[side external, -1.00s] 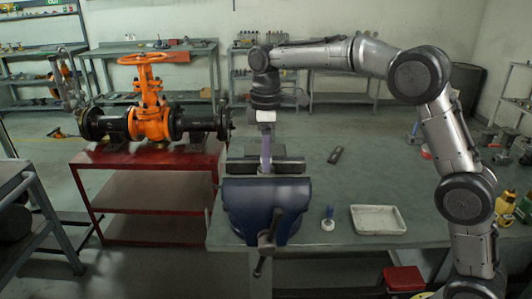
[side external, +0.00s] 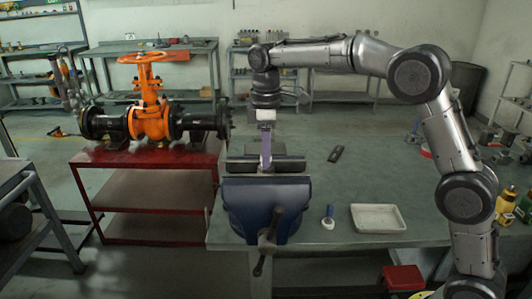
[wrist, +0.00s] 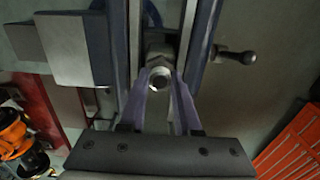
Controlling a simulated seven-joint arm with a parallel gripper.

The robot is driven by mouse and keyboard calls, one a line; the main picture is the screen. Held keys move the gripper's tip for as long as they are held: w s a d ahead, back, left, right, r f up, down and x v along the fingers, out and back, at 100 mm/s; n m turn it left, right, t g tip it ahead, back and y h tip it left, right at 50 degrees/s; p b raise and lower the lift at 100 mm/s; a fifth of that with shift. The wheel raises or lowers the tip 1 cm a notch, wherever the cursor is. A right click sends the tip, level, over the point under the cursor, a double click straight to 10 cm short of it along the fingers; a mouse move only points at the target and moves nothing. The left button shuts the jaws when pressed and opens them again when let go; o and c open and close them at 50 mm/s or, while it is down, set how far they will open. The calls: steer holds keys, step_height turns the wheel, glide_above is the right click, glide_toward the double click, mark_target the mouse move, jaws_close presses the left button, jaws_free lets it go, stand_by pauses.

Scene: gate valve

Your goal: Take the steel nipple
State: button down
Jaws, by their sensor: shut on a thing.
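The steel nipple (wrist: 160,78) shows in the wrist view as a short round hollow piece, seen end-on, between the vise jaws. My gripper (wrist: 161,82) has its two purple-grey fingertips closed on it from both sides. In the side view my gripper (side external: 266,165) points straight down into the gap of the blue bench vise (side external: 266,205). The nipple is hidden there by the fingers and the jaws. A hex-shaped metal part (wrist: 158,52) sits just beyond the nipple in the wrist view. I cannot tell whether the nipple touches the jaws.
The vise handle (side external: 262,255) hangs at the front. A white tray (side external: 378,218) and a small blue-handled tool (side external: 328,218) lie to its right. A dark flat piece (side external: 336,153) lies behind them. An orange gate valve (side external: 150,110) stands on a red cart (side external: 85,180) at left.

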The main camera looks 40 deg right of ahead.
steer(key=shift+r, duration=0.8)
stand_by(0.5)
steer(key=shift+r, duration=3.5)
